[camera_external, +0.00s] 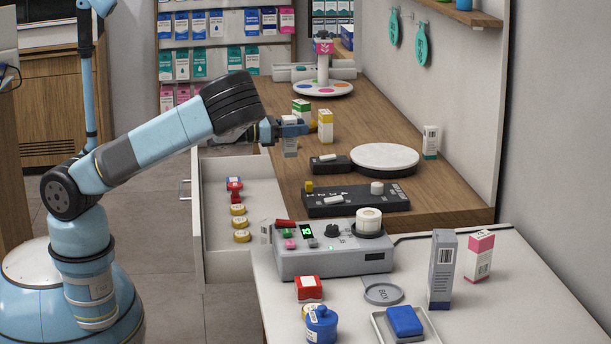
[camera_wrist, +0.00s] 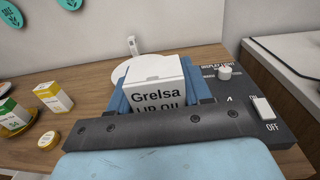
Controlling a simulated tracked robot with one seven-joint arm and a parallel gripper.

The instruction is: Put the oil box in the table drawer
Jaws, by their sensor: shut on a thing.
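The oil box (camera_wrist: 155,98) is white with dark lettering "Grelsa LIP OIL" in the wrist view. My gripper (camera_wrist: 160,88) is shut on it, with a blue finger on each side. In the external view my gripper (camera_external: 290,130) holds the oil box (camera_external: 290,149) upright, near the left edge of the wooden counter. The table drawer (camera_external: 215,210) stands open to the left of the counter, below and left of the box. The box's exact height above the counter edge is hard to tell.
A yellow box (camera_external: 325,126) and a green box (camera_external: 301,111) stand near my gripper. A black control panel (camera_external: 356,199) lies nearby.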

